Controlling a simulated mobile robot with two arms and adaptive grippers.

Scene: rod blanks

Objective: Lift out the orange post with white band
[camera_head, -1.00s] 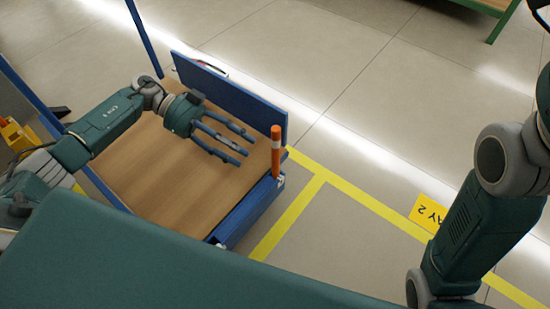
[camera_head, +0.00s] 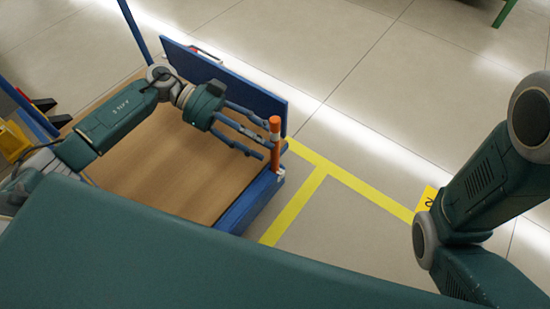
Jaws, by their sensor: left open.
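The orange post with white band (camera_head: 275,151) stands upright at the right corner of a blue-framed cart, its foot at the corner bracket. A white band shows on it just below the top part. My left gripper (camera_head: 266,143) reaches in from the left with its fingers spread and open. Its fingertips are at the post, near the upper part and the band; whether they touch it I cannot tell. My right arm shows at the right edge, but its gripper is out of view.
The cart's brown wooden deck (camera_head: 170,180) is bare below my left arm. A blue panel (camera_head: 225,82) stands along its far edge, and a blue upright rises at the back left. Yellow lines (camera_head: 335,172) mark the clear floor to the right.

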